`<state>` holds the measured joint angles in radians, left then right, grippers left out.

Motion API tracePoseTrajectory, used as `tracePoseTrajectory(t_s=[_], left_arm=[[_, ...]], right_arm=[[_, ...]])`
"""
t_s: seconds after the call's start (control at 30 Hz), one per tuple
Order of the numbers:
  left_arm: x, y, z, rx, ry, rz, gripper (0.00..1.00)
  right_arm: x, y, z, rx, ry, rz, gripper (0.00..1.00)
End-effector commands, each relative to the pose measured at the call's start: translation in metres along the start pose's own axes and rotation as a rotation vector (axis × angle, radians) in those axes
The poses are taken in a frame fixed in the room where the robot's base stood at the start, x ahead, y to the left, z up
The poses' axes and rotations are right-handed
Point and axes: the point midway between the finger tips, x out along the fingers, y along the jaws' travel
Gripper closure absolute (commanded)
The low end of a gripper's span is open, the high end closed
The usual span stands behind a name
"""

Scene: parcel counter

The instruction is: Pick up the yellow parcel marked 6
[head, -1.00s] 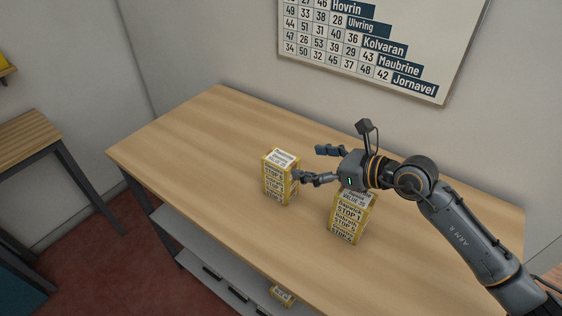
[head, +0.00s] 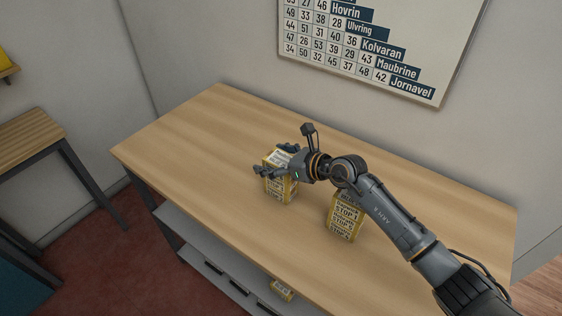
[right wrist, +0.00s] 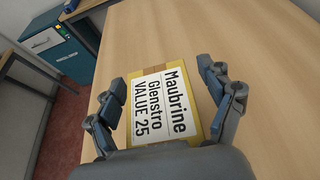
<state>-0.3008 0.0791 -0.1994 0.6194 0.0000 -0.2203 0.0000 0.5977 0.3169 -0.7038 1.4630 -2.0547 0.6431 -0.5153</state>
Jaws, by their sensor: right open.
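Two yellow parcels with white printed labels stand upright on the wooden counter (head: 210,125). The left parcel (head: 283,190) is under my right gripper (head: 270,161); the right parcel (head: 345,222) stands apart from it. In the right wrist view, the left parcel's top (right wrist: 165,108) reads "Maubrine, Glenstro, VALUE 25". My right gripper's open fingers lie on either side of that top, with a gap at each side. The side labels carry STOP lines, too small to read surely. I cannot make out a 6 on either parcel. My left gripper is not in view.
Another yellow parcel (head: 282,290) lies low, by the shelf (head: 215,258) under the counter. A wall board (head: 375,50) shows numbers and names such as Kolvaran, Maubrine and Jornavel. The counter's left part is clear. A side table (head: 28,140) stands at left.

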Motion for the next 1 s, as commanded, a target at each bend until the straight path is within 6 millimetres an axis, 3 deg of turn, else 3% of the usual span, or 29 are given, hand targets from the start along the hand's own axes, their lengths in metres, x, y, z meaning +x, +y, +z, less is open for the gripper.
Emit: tracePoseTrajectory(t_s=[0.33,0.6,1.0], left_arm=[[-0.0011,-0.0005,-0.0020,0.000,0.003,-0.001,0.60],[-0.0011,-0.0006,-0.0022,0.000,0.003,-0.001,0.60],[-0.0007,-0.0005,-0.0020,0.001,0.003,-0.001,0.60]], right_arm=[[0.0086,0.0001,-0.0007,0.000,0.001,0.000,0.19],[0.0084,0.0001,-0.0007,0.000,0.001,0.000,0.71],[0.0069,-0.0001,0.0035,-0.001,-0.002,0.000,0.72]])
